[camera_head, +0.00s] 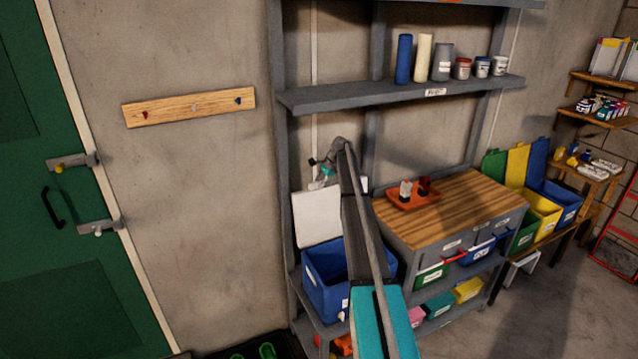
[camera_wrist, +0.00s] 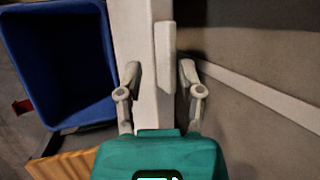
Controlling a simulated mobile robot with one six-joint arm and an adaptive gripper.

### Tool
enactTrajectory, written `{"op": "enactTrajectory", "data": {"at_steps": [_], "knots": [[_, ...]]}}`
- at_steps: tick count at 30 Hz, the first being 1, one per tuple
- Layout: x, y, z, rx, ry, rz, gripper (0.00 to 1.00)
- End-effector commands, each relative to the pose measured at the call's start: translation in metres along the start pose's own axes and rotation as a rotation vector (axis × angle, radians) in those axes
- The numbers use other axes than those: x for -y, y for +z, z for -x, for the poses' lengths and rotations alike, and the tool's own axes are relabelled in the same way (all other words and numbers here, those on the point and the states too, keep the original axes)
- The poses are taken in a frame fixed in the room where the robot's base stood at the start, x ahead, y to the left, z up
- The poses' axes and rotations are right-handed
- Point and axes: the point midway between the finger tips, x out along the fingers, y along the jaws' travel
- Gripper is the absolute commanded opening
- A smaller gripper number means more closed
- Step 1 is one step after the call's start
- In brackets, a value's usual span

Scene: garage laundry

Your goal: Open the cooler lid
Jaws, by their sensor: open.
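The blue cooler (camera_head: 325,285) sits on a lower level of the grey shelf unit, partly hidden behind my arm. Its white lid (camera_head: 316,217) stands upright at the back of the cooler, raised off the opening. In the wrist view the open blue interior (camera_wrist: 62,60) is at the left. The lid (camera_wrist: 143,35) shows there edge-on as a pale band with a raised strip. My gripper (camera_head: 322,174) is at the lid's top edge.
A wooden-topped cabinet (camera_head: 455,212) with an orange tray (camera_head: 414,197) stands right of the cooler. A shelf (camera_head: 400,92) with jars and rolls is above my arm. A green door (camera_head: 70,220) is at the left. The floor at the right is partly clear.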

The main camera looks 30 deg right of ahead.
Motion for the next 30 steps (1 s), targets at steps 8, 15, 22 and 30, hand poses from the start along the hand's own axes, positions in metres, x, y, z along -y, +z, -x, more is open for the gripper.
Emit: {"op": "enactTrajectory", "data": {"at_steps": [8, 15, 22, 30], "knots": [[0.007, 0.000, 0.015, 0.000, 0.000, 0.000, 0.49], [0.012, -0.001, 0.026, 0.000, 0.000, 0.000, 0.49], [0.016, -0.001, 0.036, 0.000, 0.000, -0.001, 0.49], [0.022, -0.002, 0.048, 0.001, 0.000, -0.001, 0.49]]}}
